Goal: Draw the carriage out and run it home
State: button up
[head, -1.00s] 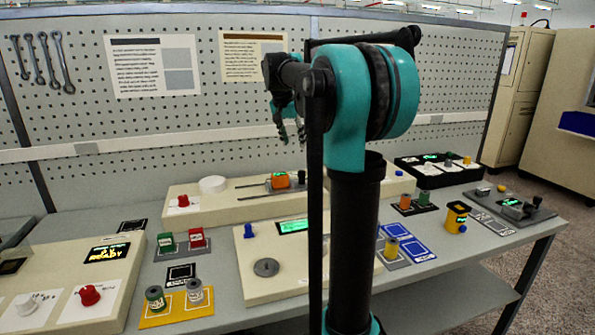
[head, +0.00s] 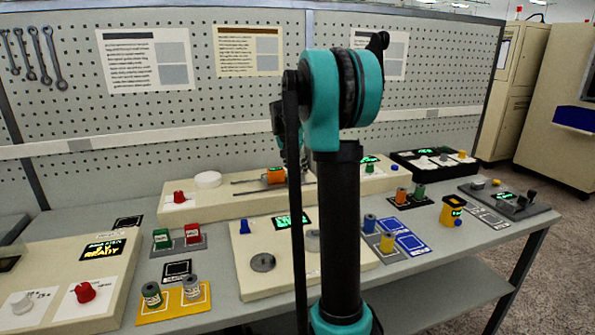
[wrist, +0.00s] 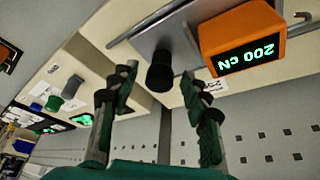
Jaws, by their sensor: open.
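The carriage is a grey plate with an orange display block (head: 275,176) on rails of the long cream unit at the back. In the wrist view the block (wrist: 243,42) reads "200 cN", upside down. A black knob (wrist: 160,72) stands out of the carriage's grey plate (wrist: 152,33) beside the block. My gripper (wrist: 157,92) is open, its green, dark-tipped fingers on either side of the knob in the picture. I cannot tell whether they reach around it. In the head view my arm partly hides the gripper and the carriage's right side.
Thin rails (head: 247,192) run along the cream unit, with a red knob (head: 179,197) and a white disc (head: 208,180) at its left. A cream panel with a grey dial (head: 262,262) lies in front. Spools and small devices fill the bench around it. The pegboard (head: 240,110) stands behind.

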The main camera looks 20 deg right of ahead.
jog(key=shift+x, duration=0.85)
jog(key=shift+c, duration=0.2)
grip_shut()
